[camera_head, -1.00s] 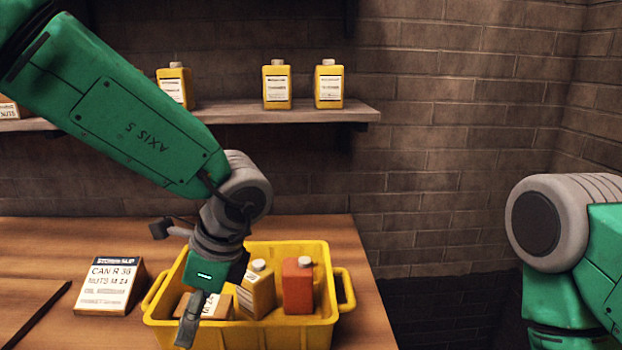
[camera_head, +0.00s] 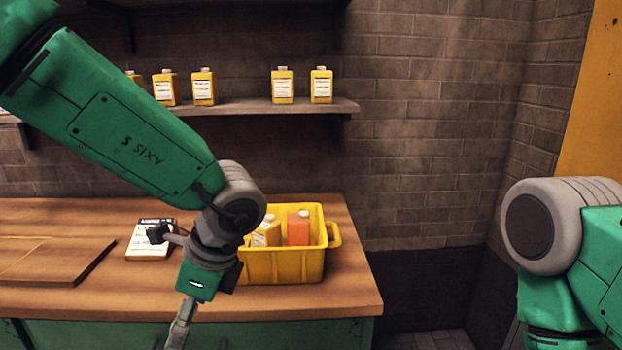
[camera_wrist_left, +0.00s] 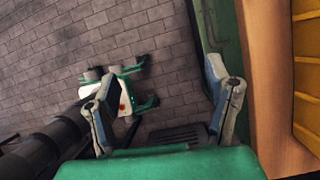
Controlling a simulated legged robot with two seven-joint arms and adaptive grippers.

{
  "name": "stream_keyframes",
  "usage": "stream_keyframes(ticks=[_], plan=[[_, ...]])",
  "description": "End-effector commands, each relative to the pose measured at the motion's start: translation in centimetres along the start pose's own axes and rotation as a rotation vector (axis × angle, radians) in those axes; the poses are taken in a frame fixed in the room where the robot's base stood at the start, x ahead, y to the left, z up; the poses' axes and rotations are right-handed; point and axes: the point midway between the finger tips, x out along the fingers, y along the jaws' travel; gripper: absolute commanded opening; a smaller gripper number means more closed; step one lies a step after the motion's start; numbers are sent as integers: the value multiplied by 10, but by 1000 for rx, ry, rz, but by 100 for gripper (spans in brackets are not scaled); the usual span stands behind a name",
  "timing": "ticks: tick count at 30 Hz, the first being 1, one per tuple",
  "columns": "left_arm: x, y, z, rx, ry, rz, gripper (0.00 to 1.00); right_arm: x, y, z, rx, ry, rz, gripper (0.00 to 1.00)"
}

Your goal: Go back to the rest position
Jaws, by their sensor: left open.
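My left gripper (camera_head: 180,325) hangs down in front of the bench's front edge, outside the yellow crate. In the left wrist view its two fingers (camera_wrist_left: 165,105) are apart, with nothing between them but the floor beyond. The yellow crate (camera_head: 282,268) stands on the wooden bench (camera_head: 340,290) and holds a yellow bottle (camera_head: 267,232) and a red bottle (camera_head: 299,229). My left forearm and wrist hide part of the crate's left side. My right arm (camera_head: 560,240) shows at the right edge; its gripper is out of view.
A white-labelled box (camera_head: 151,240) and a flat board (camera_head: 60,262) lie on the bench to the left. Several yellow bottles stand on the wall shelf (camera_head: 240,107).

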Motion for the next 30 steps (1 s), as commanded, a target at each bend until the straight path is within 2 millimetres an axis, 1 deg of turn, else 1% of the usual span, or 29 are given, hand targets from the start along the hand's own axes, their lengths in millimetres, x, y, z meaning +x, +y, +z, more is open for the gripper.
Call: stream_keyframes(ticks=[1, 7, 11, 14, 17, 20, 21, 23, 24, 26, 27, 29, 30], plan=[[8, -1, 3, 48, -19, -4, 72, 0, 0, -1, 0, 2, 0, 100], [38, -7, 17, 285, -103, -37, 72, 0, 0, -1, 0, 3, 0, 100], [62, -9, 28, 501, -177, -55, 72, 0, 0, -1, 0, 2, 0, 100], [84, -11, 36, 713, -242, -63, 72, 0, 0, -1, 0, 2, 0, 100], [110, -12, 43, 974, -313, -61, 72, 0, 0, -1, 0, 2, 0, 100], [142, -11, 49, 1332, -399, -47, 72, 0, 0, -1, 0, 1, 0, 100], [157, -8, 49, 1509, -435, -36, 72, 0, 0, -1, 0, 2, 0, 100], [180, -2, 48, 1805, -488, -18, 72, 0, 0, -1, 0, 2, 0, 100], [195, 4, 45, 2008, -521, -5, 72, 0, 0, -1, 0, 2, 0, 100], [217, 16, 39, 2315, -562, 11, 72, 0, 0, -1, 0, 2, 0, 100], [231, 26, 34, 2521, -587, 19, 72, 0, 0, -1, 0, 2, 0, 100], [251, 45, 25, 2831, -619, 20, 72, 0, 0, -1, 0, 2, 0, 100], [264, 61, 18, 3038, -638, 12, 72, 0, 0, -1, 0, 2, 0, 100]])
